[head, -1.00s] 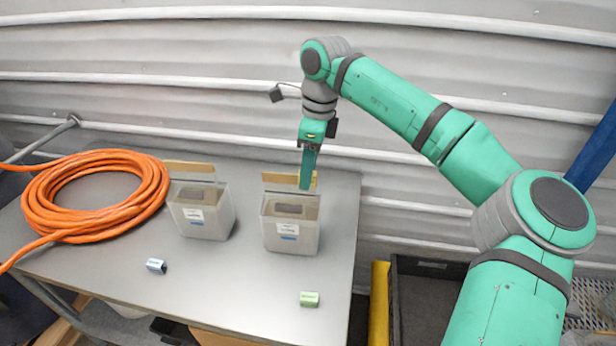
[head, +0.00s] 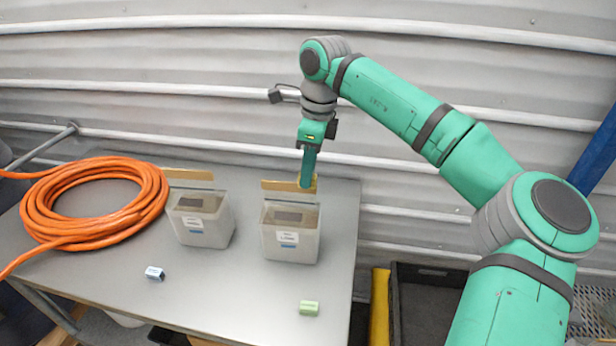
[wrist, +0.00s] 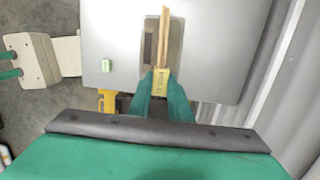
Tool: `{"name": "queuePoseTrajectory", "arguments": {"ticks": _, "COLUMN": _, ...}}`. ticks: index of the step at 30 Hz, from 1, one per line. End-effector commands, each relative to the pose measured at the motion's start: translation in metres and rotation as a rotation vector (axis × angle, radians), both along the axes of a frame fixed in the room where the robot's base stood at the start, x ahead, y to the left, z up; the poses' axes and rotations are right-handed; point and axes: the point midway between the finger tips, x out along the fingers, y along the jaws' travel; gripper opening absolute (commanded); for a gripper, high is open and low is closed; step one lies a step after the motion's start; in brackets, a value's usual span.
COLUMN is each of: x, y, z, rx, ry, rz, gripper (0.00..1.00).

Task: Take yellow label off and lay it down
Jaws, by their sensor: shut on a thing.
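The yellow label (wrist: 161,82) is a small block with dark print at one end of the upright tan lid board of the right hopper box (head: 290,240). My gripper (head: 307,183) points down at the right end of that board. Its two green fingers (wrist: 161,97) are shut on the yellow label, one on each side, in the wrist view. In the head view the fingers cover most of the label, and a yellow bit shows below the tips. The label looks touching the board; I cannot tell whether it is still fastened.
A second hopper box (head: 203,231) stands to the left with its own tan board. An orange hose coil (head: 150,205) fills the table's left.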

Motion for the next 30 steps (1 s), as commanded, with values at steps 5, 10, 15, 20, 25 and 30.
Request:
{"name": "queuePoseTrajectory", "arguments": {"ticks": 5, "x": -0.007, "y": -0.006, "z": 0.027, "rx": -0.001, "ry": -0.002, "rz": -0.001, "gripper": 0.00}}
{"name": "queuePoseTrajectory", "arguments": {"ticks": 10, "x": -0.031, "y": -0.022, "z": 0.061, "rx": -0.002, "ry": -0.003, "rz": -0.001, "gripper": 0.00}}
{"name": "queuePoseTrajectory", "arguments": {"ticks": 15, "x": -0.063, "y": -0.044, "z": 0.087, "rx": -0.001, "ry": -0.002, "rz": -0.002, "gripper": 0.00}}
{"name": "queuePoseTrajectory", "arguments": {"ticks": 20, "x": -0.089, "y": -0.060, "z": 0.101, "rx": -0.001, "ry": -0.001, "rz": 0.000, "gripper": 0.00}}
{"name": "queuePoseTrajectory", "arguments": {"ticks": 25, "x": -0.107, "y": -0.072, "z": 0.110, "rx": 0.000, "ry": -0.001, "rz": -0.001, "gripper": 0.00}}
{"name": "queuePoseTrajectory", "arguments": {"ticks": 30, "x": -0.116, "y": -0.078, "z": 0.118, "rx": 0.000, "ry": 0.000, "rz": -0.002, "gripper": 0.00}}
